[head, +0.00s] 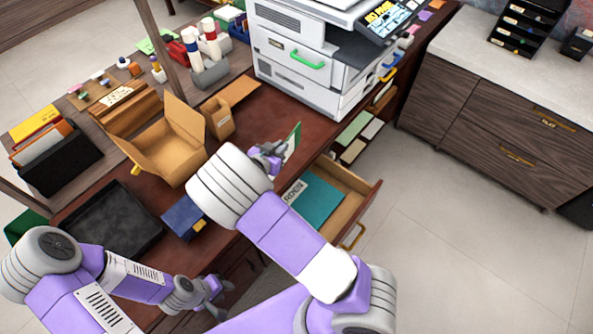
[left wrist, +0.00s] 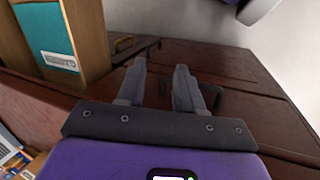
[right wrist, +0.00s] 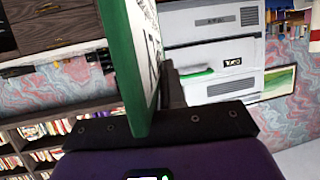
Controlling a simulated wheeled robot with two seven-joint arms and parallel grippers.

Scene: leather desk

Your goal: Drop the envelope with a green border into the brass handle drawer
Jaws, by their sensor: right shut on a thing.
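The green-bordered envelope (head: 293,141) is held on edge, seen nearly side-on; it also shows in the right wrist view (right wrist: 130,60). My right gripper (head: 272,155) is shut on it, near the desk's front edge, up and left of the open drawer in the picture. The brass handle drawer (head: 362,189) stands pulled out, its brass handle (head: 355,237) on the front. A teal folder (head: 318,203) with partly hidden lettering lies inside. My left gripper (head: 213,297) is open and empty, low before the desk front; its parted fingers show in the left wrist view (left wrist: 158,90).
An open cardboard box (head: 165,145), black tray (head: 110,228) and blue box (head: 184,217) stand on the desk's left part. A large printer (head: 310,65) stands behind. Another open compartment with several cards (head: 353,135) lies beyond the drawer. Floor to the right is clear.

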